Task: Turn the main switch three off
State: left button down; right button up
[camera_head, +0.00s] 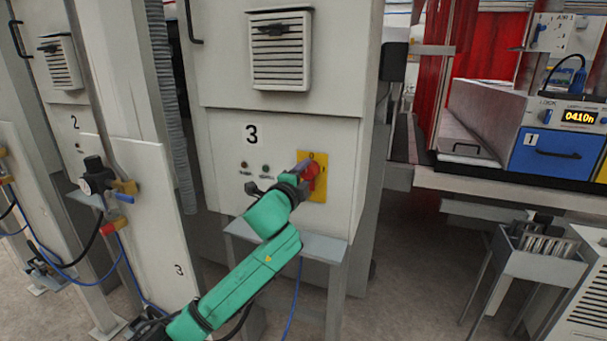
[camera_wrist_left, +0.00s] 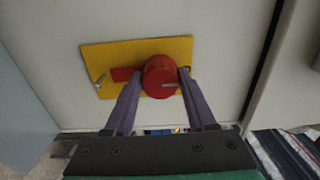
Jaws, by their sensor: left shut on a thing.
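Main switch three is a red rotary knob (camera_head: 312,173) on a yellow plate (camera_head: 319,190), low on the cabinet front marked 3. In the left wrist view the round red knob (camera_wrist_left: 160,80) has a red bar reaching left across the yellow plate (camera_wrist_left: 112,52). My left gripper (camera_head: 301,178) is at the switch, and its arm hides part of the plate and knob. In the left wrist view the two fingers of this gripper (camera_wrist_left: 160,74) stand on either side of the knob, shut on it. My right gripper is in neither view.
The number 3 (camera_head: 252,134) and two small indicator lamps (camera_head: 255,167) are left of the switch. A small grey shelf (camera_head: 325,246) juts out below it. Cabinet 2 (camera_head: 75,122) stands left.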

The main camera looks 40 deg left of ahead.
pick_arm(q)
jog(key=shift+r, duration=0.2)
jog(key=shift+c, duration=1.1)
grip_release()
jog(key=shift+w+d, duration=0.1)
jog(key=shift+w+f, duration=0.2)
jog(key=shift+w, duration=0.05)
jog(key=shift+s+d+f, duration=0.1)
jog(key=shift+s+d, duration=0.05)
jog(key=shift+s, duration=0.4)
jog(key=p+v, duration=0.4)
jog(key=v, duration=0.9)
jog(key=shift+s+d+p, duration=0.2)
jog(key=shift+p, duration=0.1)
